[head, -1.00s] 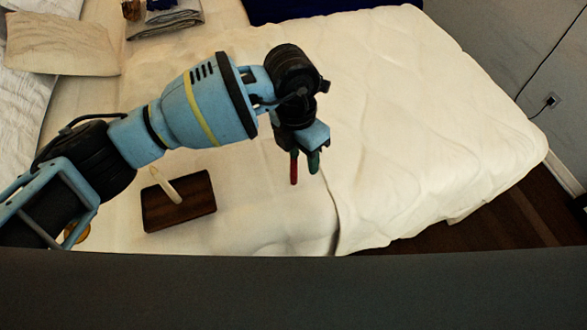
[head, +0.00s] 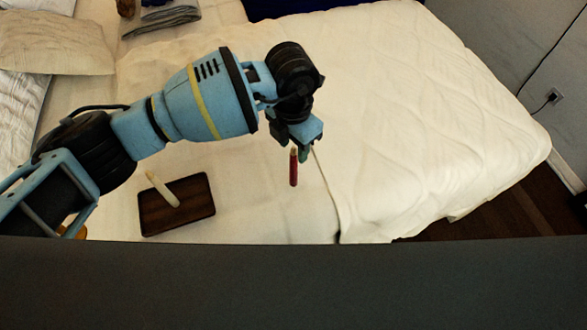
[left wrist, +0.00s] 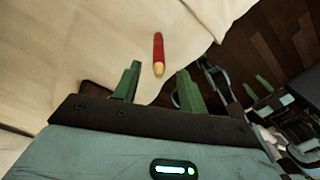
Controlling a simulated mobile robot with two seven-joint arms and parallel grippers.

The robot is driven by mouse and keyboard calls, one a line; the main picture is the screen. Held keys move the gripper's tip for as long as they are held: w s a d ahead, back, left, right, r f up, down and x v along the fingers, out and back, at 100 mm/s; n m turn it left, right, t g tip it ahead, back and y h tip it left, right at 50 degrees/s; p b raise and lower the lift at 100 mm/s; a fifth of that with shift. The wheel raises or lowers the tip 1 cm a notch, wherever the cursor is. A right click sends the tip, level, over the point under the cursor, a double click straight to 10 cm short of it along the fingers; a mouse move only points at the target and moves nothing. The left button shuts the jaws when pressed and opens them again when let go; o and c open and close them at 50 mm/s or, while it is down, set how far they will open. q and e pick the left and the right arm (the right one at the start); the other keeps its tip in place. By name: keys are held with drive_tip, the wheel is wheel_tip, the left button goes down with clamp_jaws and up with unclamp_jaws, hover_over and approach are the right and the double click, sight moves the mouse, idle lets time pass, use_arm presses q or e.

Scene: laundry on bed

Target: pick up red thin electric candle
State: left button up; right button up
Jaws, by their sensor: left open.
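The red thin candle (head: 293,169) with a pale tip lies on the cream bedding near the front edge of the bed. In the left wrist view the candle (left wrist: 158,50) is just beyond the fingertips, its pale tip toward the gripper and roughly centred between the fingers. My left gripper (head: 302,152) is open and empty, close to the pale end of the candle; its green fingers (left wrist: 160,75) stand apart. In the left wrist view, my right gripper (left wrist: 256,87) shows small at the right, over the dark floor; its opening is unclear.
A dark wooden board (head: 190,205) with a cream candle (head: 162,188) on it lies left of the red candle. Folded grey cloth (head: 165,18) and a pillow (head: 55,42) are at the back left. The bedding right of the gripper is clear.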

sight(293, 153)
use_arm(q)
wheel_tip(293, 153, down, 5)
drive_tip(key=shift+w+r, duration=0.1)
clamp_jaws()
idle(0.3)
